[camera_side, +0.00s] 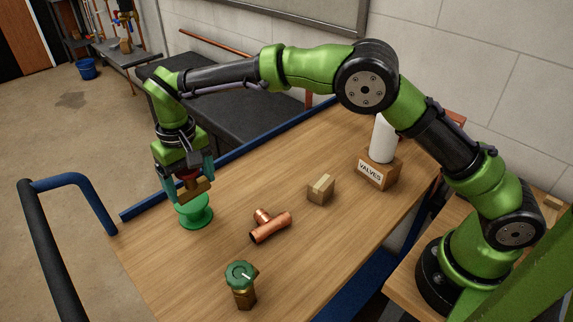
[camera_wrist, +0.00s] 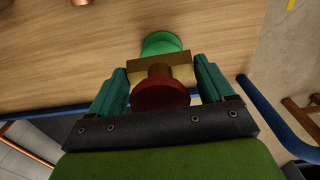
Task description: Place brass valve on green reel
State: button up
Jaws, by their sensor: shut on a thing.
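The brass valve (camera_side: 196,190) has a brass body and a dark red handwheel. It is between the teal fingers of my gripper (camera_side: 186,174), which is shut on it. In the wrist view the valve's red wheel (camera_wrist: 160,96) is nearest the camera, with the brass body (camera_wrist: 178,73) crossing between the fingertips of my gripper (camera_wrist: 160,74). The green reel (camera_side: 195,213) stands upright on the wooden table, directly below the valve. It also shows beyond the valve in the wrist view (camera_wrist: 161,42). I cannot tell whether the valve touches the reel.
A copper tee (camera_side: 270,227), a small cardboard box (camera_side: 321,189) and a green-capped brass valve (camera_side: 242,285) stand right of the reel. A wooden block labelled VALVES (camera_side: 376,172) holds a white cylinder (camera_side: 383,139). A blue rail (camera_side: 235,160) edges the table.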

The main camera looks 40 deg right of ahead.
aim_at(194, 192)
jog(key=shift+s+f, duration=0.1)
jog(key=shift+f, duration=1.45)
jog(key=shift+f, duration=0.1)
jog(key=o, duration=1.2)
jog(key=shift+f, duration=0.1)
notch_tip(194, 192, up, 12)
jog(key=shift+f, duration=0.15)
jog(key=s+d+r+m+t+y, duration=0.1)
jog(key=s+d+r, duration=0.35)
jog(key=d, duration=0.25)
jog(key=s+d+r+t+y, duration=0.1)
jog(key=s+d+r+t, duration=0.1)
jog(key=s+d+r, duration=0.35)
jog(key=s+d+f+m+t, duration=0.1)
jog(key=s+d+f+t, duration=0.1)
jog(key=s+d, duration=0.3)
jog(key=s+d+f+m+t, duration=0.2)
jog(key=s+d, duration=0.4)
jog(key=s, duration=0.4)
jog(key=shift+f, duration=0.4)
